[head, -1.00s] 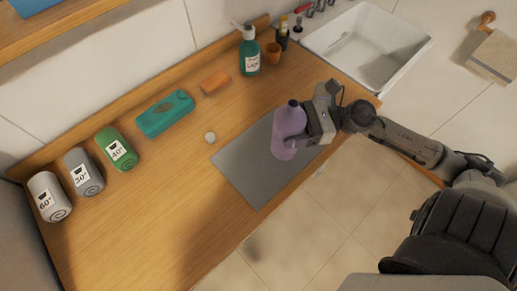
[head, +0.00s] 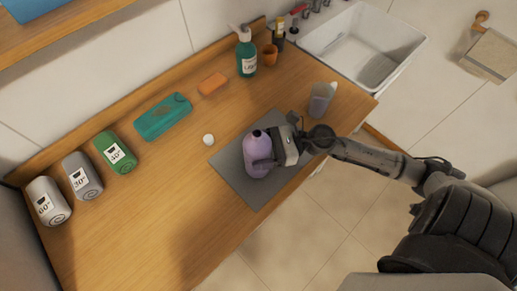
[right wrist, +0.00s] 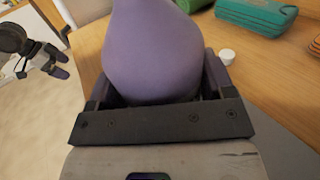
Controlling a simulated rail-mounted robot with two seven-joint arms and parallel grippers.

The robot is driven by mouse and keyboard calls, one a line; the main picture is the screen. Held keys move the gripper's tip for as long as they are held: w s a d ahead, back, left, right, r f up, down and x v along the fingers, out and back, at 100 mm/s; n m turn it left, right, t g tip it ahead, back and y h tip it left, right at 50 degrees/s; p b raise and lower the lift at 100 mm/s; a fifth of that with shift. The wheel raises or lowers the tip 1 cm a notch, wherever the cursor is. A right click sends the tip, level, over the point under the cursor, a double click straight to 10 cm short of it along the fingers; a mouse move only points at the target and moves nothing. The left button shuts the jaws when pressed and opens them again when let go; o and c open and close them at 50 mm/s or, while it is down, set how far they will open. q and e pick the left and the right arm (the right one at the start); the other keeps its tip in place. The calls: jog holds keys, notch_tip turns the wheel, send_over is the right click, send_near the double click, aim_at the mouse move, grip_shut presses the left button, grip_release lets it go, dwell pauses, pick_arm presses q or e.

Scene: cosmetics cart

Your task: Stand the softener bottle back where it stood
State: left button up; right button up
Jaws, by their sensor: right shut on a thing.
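The softener bottle (head: 256,158) is lilac with a dark opening at its top. It is roughly upright over the grey mat (head: 227,165); I cannot tell whether its base touches the mat. My right gripper (head: 270,158) is shut around the bottle from the right. The bottle (right wrist: 152,50) fills the space between its fingers in the right wrist view, its base hidden by the gripper. A small white cap (head: 208,139) lies on the counter left of the mat. My left gripper (right wrist: 58,62) shows at the left of the right wrist view, away from the bottle, its fingers apart.
A clear measuring jug (head: 321,99) stands right of the mat, near my right arm. A green pump bottle (head: 246,55), an orange sponge (head: 212,84), a teal case (head: 163,116) and labelled rolls (head: 115,152) line the back. The front-left counter is clear.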

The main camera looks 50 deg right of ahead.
jog(key=shift+f, duration=0.15)
jog(key=shift+f, duration=0.1)
jog(key=shift+f, duration=0.15)
jog(key=o, duration=1.2)
jog(key=shift+r, duration=0.2)
